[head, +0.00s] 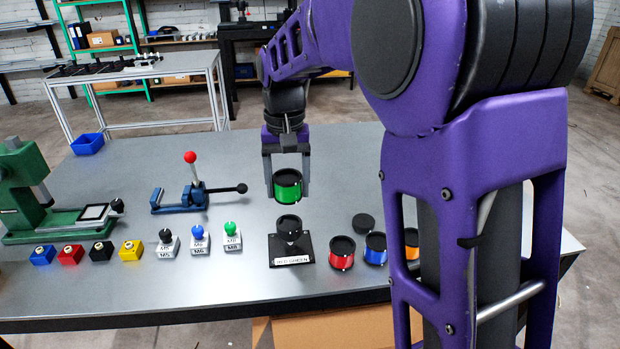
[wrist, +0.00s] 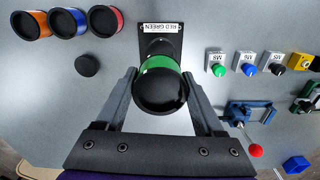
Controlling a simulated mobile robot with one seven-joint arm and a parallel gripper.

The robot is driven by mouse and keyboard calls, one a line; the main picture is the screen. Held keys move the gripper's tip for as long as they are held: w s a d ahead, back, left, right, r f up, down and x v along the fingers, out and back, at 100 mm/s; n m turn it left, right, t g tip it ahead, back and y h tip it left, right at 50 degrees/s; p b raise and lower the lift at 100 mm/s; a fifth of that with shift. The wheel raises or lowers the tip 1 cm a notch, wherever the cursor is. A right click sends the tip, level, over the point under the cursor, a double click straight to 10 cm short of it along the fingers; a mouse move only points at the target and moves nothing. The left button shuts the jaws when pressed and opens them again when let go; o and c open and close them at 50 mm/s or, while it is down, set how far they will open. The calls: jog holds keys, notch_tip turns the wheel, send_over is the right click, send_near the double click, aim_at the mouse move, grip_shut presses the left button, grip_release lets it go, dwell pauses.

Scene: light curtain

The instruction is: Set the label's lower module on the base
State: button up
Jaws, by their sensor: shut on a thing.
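My gripper (head: 287,185) is shut on a green-banded module (head: 288,189) with black ends. It holds it upright in the air, a little above and behind the base. In the wrist view the green module (wrist: 158,66) sits between both fingers and partly hides the base. The black base (head: 276,248) stands on the table with a round black post on it. Its white label (head: 292,261) reads RED GREEN; it also shows in the wrist view (wrist: 158,28). A red-banded module (head: 342,254) stands on the table just right of the base.
A blue module (head: 375,249) and an orange module (head: 411,240), partly behind my arm, stand right of the red one. A black cap (head: 363,223) lies behind them. Several small knobbed blocks, a blue toggle clamp (head: 193,194) and a green press (head: 30,190) are left.

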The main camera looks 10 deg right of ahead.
jog(key=shift+a+f+b, duration=0.1)
jog(key=shift+f+b, duration=2.7)
jog(key=shift+f, duration=0.15)
jog(key=shift+r+p, duration=0.2)
jog(key=shift+p, duration=0.15)
jog(key=shift+f, duration=0.65)
